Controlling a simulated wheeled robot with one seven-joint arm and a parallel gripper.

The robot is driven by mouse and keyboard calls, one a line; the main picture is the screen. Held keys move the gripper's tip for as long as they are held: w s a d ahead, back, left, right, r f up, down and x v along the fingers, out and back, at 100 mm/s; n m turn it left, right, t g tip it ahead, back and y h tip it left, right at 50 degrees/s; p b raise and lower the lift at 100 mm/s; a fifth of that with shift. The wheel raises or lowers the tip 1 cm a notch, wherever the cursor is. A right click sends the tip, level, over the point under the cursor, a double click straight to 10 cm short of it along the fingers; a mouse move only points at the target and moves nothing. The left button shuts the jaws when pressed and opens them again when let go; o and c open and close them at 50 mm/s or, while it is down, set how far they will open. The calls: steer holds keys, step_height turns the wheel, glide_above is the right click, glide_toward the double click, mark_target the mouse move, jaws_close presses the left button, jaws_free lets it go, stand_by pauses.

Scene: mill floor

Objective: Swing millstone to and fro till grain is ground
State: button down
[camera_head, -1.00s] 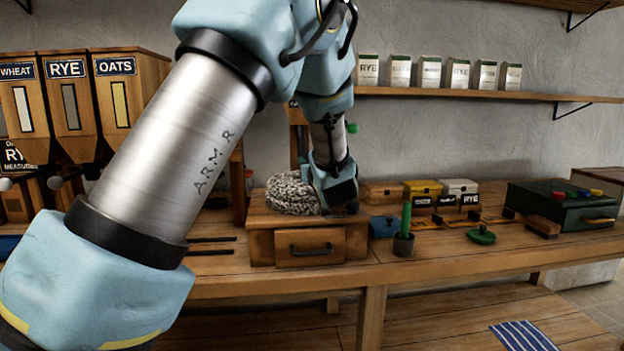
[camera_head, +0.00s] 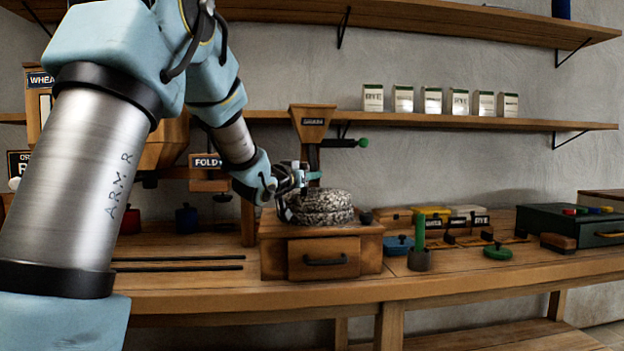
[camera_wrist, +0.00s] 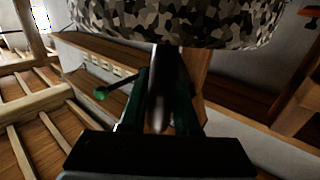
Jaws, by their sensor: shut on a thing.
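The speckled grey millstone (camera_head: 322,208) lies on top of a wooden mill box (camera_head: 271,243) with a shut front drawer (camera_head: 324,258). My gripper (camera_head: 290,190) is at the left side of the millstone. In the wrist view, the millstone (camera_wrist: 180,18) spans the top of the picture, and the gripper fingers (camera_wrist: 160,95) are closed about a dark upright handle (camera_wrist: 158,105) that meets the stone. In the head view this handle is hidden by the gripper. No grain or flour can be made out.
A wooden hopper (camera_head: 313,118) with a green-ended lever (camera_head: 360,143) stands behind the millstone. A green rod in a dark cup (camera_head: 419,258) and a blue-lidded pot (camera_head: 398,245) stand to the right. Dark rods (camera_head: 180,268) lie on the bench to the left.

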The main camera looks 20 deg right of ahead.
steer(key=shift+w+a+m+g+h+p, duration=0.15)
steer(key=shift+m+g+h+p, duration=0.2)
steer(key=shift+m+g+h, duration=0.2)
steer(key=shift+g, duration=0.35)
steer(key=c, duration=0.6)
jaws_free()
steer(key=shift+c, duration=0.2)
steer(key=shift+a, duration=0.1)
steer(key=b+v, duration=0.1)
steer(key=v, duration=0.9)
steer(key=shift+a, duration=0.25)
steer(key=shift+f, duration=0.1)
